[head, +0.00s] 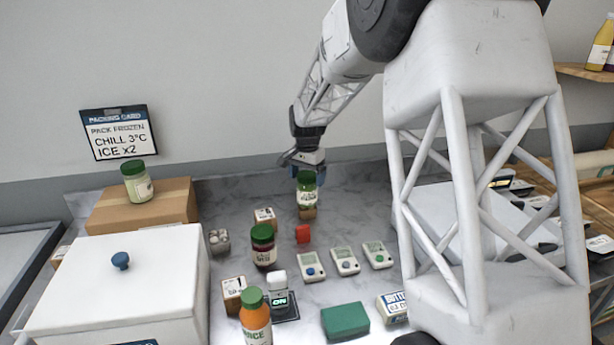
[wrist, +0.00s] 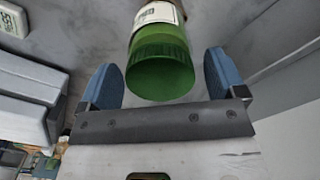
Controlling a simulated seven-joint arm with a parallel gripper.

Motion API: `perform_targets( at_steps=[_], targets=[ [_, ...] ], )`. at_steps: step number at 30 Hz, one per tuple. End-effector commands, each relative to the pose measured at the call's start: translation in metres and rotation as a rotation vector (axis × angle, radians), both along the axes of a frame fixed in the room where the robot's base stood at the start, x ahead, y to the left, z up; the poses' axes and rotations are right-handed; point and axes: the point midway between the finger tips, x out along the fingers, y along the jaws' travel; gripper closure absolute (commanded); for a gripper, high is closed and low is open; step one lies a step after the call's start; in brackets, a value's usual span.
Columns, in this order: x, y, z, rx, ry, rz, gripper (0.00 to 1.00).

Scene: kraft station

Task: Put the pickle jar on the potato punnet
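A glass jar with a green lid and pale label (head: 306,196) stands upright directly below my gripper (head: 306,174); I take it for the pickle jar. In the wrist view its green lid (wrist: 160,70) lies between the blue fingers of my gripper (wrist: 165,78), with a narrow gap showing at the right finger. The fingers are apart. A small brown thing (head: 308,213) shows right under the jar, which seems to rest on it. It may be the potato punnet, but it is mostly hidden and I cannot tell.
A dark red jar (head: 263,246), a grey punnet of pale round things (head: 218,241), a red block (head: 303,234) and several white devices (head: 345,261) stand nearby. Another green-lidded jar (head: 138,183) sits on a cardboard box (head: 140,212). A white cooler (head: 120,290) fills the front left.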

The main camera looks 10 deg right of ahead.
Motion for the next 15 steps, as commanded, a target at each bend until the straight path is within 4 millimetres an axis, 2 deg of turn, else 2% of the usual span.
perform_targets(
  at_steps=[9, 15],
  targets=[
    [0.000, 0.000, 0.001, 0.000, 0.000, 0.000, 0.11],
    [0.000, 0.000, 0.013, 0.000, 0.000, 0.000, 0.11]
  ],
)
